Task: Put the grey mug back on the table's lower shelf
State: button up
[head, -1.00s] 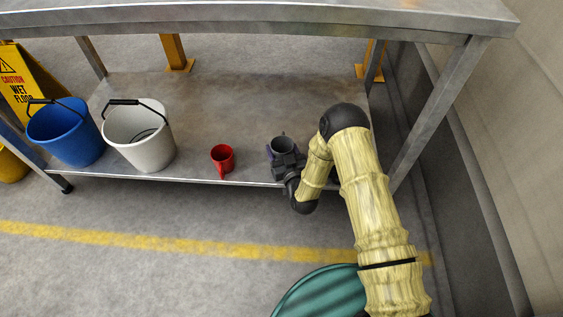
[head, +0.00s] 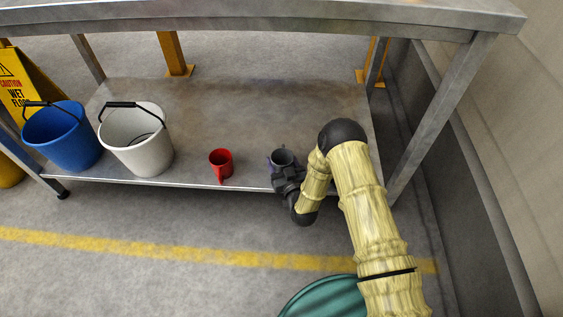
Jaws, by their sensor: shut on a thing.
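The grey mug (head: 282,158) is at the front right of the table's lower shelf (head: 240,112), to the right of a red mug. My gripper (head: 283,172) is shut on the grey mug at the shelf's front edge, reaching in from the front right. The mug looks upright, with its opening facing up. The gripper hides its lower part, so I cannot tell whether its base touches the shelf.
The red mug (head: 221,163) stands close to the left. A white bucket (head: 140,148) and a blue bucket (head: 68,140) stand farther left. A table leg (head: 440,115) rises at the right. The shelf behind the mugs is clear.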

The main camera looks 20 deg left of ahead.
jog(key=shift+f, duration=0.15)
jog(key=o, duration=1.2)
jog(key=shift+c, duration=0.2)
jog(key=shift+s+d+r, duration=0.1)
jog(key=shift+s+r, duration=0.05)
jog(key=shift+r, duration=0.05)
jog(key=p+v, duration=0.7)
jog(key=v, duration=0.4)
jog(key=shift+s+d+p, duration=0.2)
jog(key=shift+s+p, duration=0.05)
jog(key=shift+p, duration=0.05)
